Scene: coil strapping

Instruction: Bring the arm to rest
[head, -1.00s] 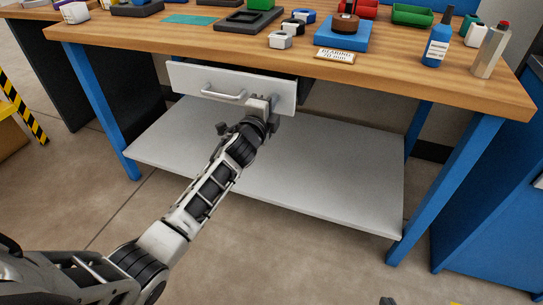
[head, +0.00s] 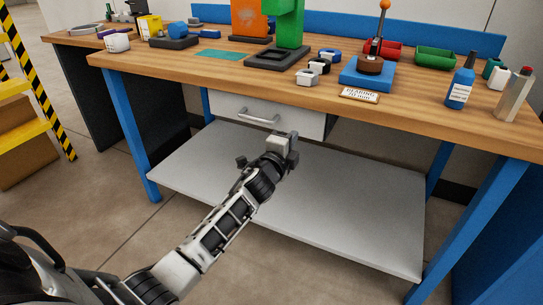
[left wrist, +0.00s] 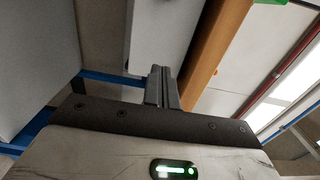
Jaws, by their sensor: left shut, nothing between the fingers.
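My left gripper (head: 292,138) is in front of the lower right part of the white drawer (head: 228,112) under the bench, in the head view. Its fingers are shut with nothing between them. It is to the right of and below the drawer's bar handle (head: 258,116), and not on it. In the left wrist view, the two dark fingers (left wrist: 162,88) stand side by side, closed. The drawer front sits just under the bench edge; I cannot tell exactly how flush it is. My right gripper is not in view.
The wooden bench top (head: 215,83) holds a green press (head: 289,25), a blue block (head: 368,77) with a brown spool, a blue bottle (head: 461,85) and bins. A grey lower shelf (head: 340,205) is bare below the gripper. Yellow steps (head: 22,135) stand at left.

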